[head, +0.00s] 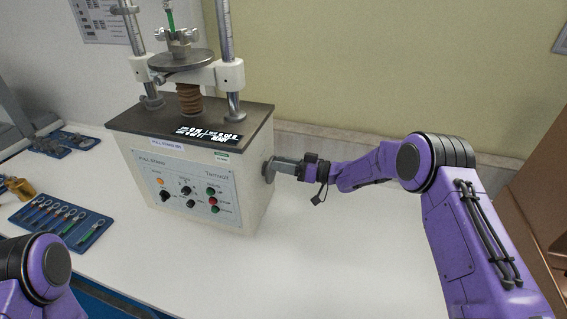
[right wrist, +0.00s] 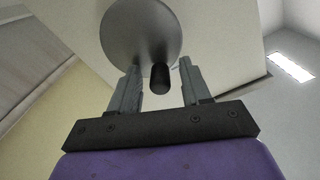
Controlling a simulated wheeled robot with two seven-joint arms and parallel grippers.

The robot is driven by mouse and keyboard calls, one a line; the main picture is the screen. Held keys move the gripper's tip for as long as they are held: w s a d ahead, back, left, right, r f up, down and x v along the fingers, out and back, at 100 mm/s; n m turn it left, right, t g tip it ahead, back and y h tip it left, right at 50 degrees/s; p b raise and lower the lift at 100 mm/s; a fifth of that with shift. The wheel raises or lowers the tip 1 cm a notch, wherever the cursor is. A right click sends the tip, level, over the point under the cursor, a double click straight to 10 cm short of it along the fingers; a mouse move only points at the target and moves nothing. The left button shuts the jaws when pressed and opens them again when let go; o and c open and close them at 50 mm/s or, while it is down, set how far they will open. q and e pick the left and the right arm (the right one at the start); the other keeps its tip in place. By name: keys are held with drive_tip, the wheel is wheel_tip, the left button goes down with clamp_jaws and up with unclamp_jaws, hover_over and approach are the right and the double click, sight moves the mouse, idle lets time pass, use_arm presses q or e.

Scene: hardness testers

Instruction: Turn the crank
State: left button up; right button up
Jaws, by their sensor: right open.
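The crank (right wrist: 140,32) is a round grey metal disc with a dark handle (right wrist: 160,78) sticking out from it. It sits on the right side of the pull stand (head: 190,180), and its edge shows in the head view (head: 268,170). My right gripper (head: 277,166) is at the crank. In the right wrist view my right gripper (right wrist: 160,72) is open, with one finger on each side of the handle. I cannot tell whether either finger touches it. My left arm shows at the lower left of the head view, but its gripper is out of view.
The stand carries metal columns (head: 226,50) and a round plate (head: 182,60) on top. A blue tray (head: 92,236) with several small specimens lies to its left, near a brass piece (head: 20,188). The white table (head: 310,270) is clear to the right.

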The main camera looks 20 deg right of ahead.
clamp_jaws()
drive_tip(key=shift+s+a+f+n+b, duration=0.15)
drive_tip(key=shift+s+n+b, duration=0.1)
drive_tip(key=shift+n+b, duration=1)
drive_tip(key=shift+s+a+f+n+b, duration=0.2)
drive_tip(key=shift+s+n+b, duration=0.1)
drive_tip(key=shift+n+b, duration=0.95)
drive_tip(key=shift+s+a+f+n+b, duration=0.15)
drive_tip(key=shift+s+n+b, duration=0.1)
drive_tip(key=shift+n+b, duration=1)
unclamp_jaws()
